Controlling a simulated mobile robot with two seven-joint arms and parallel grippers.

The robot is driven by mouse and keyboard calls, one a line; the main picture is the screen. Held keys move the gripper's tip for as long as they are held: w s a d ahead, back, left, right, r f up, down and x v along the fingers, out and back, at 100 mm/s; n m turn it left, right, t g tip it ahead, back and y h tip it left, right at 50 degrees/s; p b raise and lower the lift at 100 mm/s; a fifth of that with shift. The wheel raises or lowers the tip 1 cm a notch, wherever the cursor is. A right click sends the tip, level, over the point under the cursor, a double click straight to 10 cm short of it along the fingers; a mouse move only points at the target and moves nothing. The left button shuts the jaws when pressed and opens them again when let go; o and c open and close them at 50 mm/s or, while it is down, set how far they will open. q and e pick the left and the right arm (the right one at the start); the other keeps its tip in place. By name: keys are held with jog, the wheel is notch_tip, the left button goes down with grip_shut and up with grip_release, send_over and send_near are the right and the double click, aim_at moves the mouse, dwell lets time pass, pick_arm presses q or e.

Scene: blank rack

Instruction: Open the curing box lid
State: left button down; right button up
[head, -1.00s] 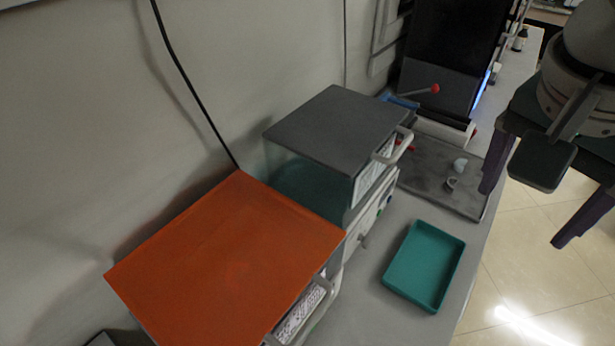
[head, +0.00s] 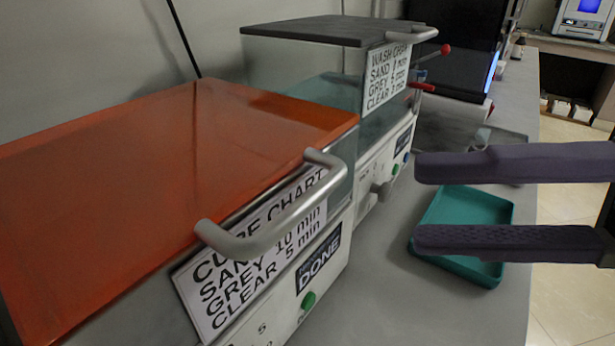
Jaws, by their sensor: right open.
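The curing box (head: 262,333) stands at the front left, with a cure chart and a DONE label on its front. Its orange lid (head: 170,140) lies flat and closed on top. A grey bar handle (head: 270,225) sticks out from the lid's front edge. My right gripper (head: 425,205) comes in from the right, open and empty. Its two dark fingers point left, one above the other, to the right of the handle and apart from it. The lower finger covers part of the teal tray. My left gripper is not in view.
A wash box (head: 310,65) with a dark lid and its own handle stands behind the curing box. The teal tray (head: 470,205) lies on the grey bench at right. A black machine (head: 450,60) stands farther back. Bare bench (head: 390,300) lies before the boxes.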

aim_at(315, 205)
jog(key=p+x, duration=0.1)
jog(key=x, duration=0.8)
jog(key=shift+a, duration=0.25)
jog(key=shift+c, duration=0.3)
grip_shut()
dwell(0.6)
